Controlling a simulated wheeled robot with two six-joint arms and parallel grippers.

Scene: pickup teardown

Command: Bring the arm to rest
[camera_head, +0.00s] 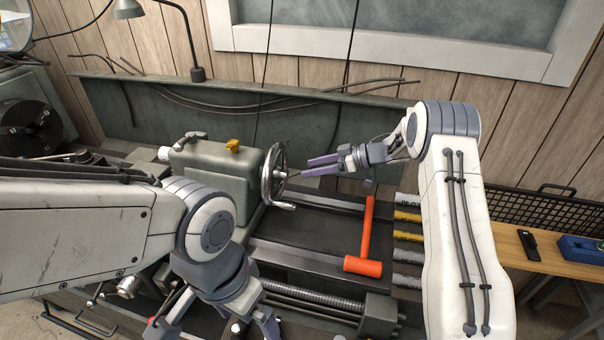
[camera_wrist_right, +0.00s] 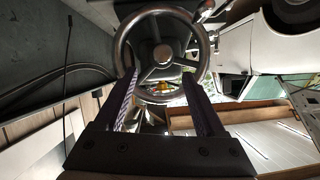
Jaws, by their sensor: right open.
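My right gripper (camera_head: 306,167) reaches in from the right in the head view, its jaws pointing left at a metal handwheel (camera_head: 268,178). In the right wrist view the open, empty fingers (camera_wrist_right: 160,85) stand apart, with the handwheel (camera_wrist_right: 121,46) beyond them. I cannot tell whether a fingertip touches its rim. The handwheel sits on the end of a grey-green lathe tailstock (camera_head: 212,165). My left gripper (camera_head: 212,328) points down at the bottom of the head view, its fingers spread apart and nothing visible between them. Its tips are partly cut off by the frame edge.
An orange mallet (camera_head: 366,240) lies on the lathe bed below my right gripper. Several bars with coloured labels (camera_head: 408,234) lie right of it. A wooden bench (camera_head: 510,248) holds a blue tool (camera_head: 578,248) and a black item (camera_head: 529,245). A lamp (camera_head: 197,74) stands behind.

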